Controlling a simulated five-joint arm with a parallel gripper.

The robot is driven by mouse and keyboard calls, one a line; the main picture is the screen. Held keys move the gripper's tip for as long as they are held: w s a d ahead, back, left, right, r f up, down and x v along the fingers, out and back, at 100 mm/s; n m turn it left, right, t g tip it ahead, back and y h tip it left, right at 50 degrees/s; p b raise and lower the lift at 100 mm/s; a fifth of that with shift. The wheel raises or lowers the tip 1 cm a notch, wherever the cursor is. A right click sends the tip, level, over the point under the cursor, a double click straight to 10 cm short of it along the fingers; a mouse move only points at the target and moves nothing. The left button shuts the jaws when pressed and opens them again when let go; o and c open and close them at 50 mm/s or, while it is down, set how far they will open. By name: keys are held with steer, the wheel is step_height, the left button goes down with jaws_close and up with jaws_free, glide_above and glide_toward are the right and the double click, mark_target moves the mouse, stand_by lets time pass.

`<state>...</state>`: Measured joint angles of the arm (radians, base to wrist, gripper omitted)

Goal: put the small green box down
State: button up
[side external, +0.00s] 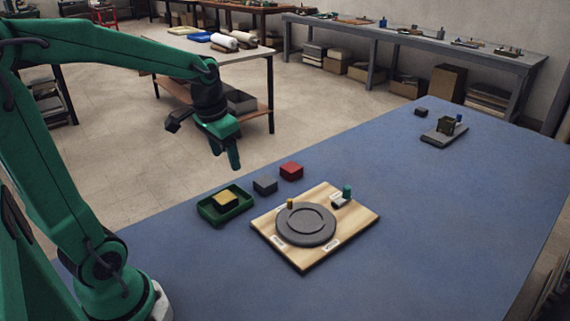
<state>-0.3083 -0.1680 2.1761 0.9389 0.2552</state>
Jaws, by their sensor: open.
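A small dark box that looks greenish (445,126) sits on a grey slab (436,138) at the far right of the blue table. It is small in the picture, so I cannot be sure of its colour. No other small green box shows clearly. My gripper (233,162) is open and appears empty. It hangs in the air at the left, fingers downward, well away from the dark greenish box.
A green tray (208,211) holds a yellow box (225,200). A grey box (265,185) and a red box (291,171) stand beside it. A wooden board (358,217) carries a grey disc (306,225) and small pegs. The blue table (430,230) is clear at right.

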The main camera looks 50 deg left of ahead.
steer(key=s+d+r+t, duration=0.3)
steer(key=s+d, duration=0.6)
steer(key=d, duration=0.1)
steer(key=shift+r+m+t+h, duration=0.2)
steer(key=shift+m+t+h, duration=0.1)
